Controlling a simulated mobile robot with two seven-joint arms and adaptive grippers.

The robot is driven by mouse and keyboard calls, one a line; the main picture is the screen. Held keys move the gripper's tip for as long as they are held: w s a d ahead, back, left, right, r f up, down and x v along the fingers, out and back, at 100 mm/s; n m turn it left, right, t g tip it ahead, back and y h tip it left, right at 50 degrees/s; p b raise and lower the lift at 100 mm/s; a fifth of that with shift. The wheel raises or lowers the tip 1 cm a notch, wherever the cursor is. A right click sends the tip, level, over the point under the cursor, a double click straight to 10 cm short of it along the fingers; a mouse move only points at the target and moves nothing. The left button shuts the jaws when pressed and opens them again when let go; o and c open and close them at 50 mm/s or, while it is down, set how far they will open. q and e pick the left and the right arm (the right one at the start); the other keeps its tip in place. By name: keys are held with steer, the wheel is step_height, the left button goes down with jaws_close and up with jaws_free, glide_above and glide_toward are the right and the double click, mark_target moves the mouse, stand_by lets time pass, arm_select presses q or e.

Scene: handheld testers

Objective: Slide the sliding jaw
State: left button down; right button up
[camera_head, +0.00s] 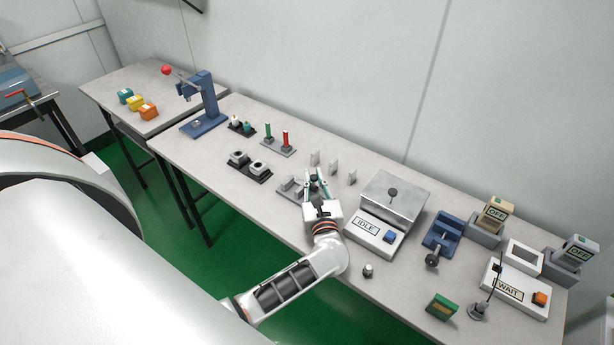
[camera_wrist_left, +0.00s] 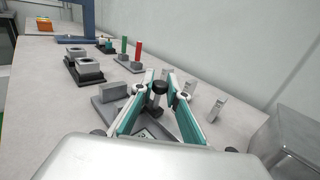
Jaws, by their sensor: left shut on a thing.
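A low grey fixture (camera_head: 290,187) sits mid-table, with its left part showing beside my left gripper (camera_head: 317,174). The left wrist view also shows this fixture (camera_wrist_left: 110,98) under the fingers. My left gripper (camera_wrist_left: 161,80) has its two teal-sided fingers on either side of a dark round-topped knob (camera_wrist_left: 158,88), shut on it. The knob stands up from the grey fixture and seems to belong to its sliding jaw. The gripper and wrist hide the fixture's right part in the head view. My right gripper is not in view.
Several thin grey plates (camera_head: 334,166) stand just behind the gripper. The IDLE scale-like box (camera_head: 360,229) is close on the right, with a blue clamp (camera_head: 442,231) beyond. Black-based sockets (camera_head: 249,167) lie to the left. A small knob (camera_head: 368,270) stands in front.

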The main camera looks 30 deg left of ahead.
arm_select(q)
steer(key=c, duration=2)
jaws_free()
steer(key=shift+a, duration=0.1)
steer(key=shift+o, duration=0.2)
steer(key=v, duration=1.2)
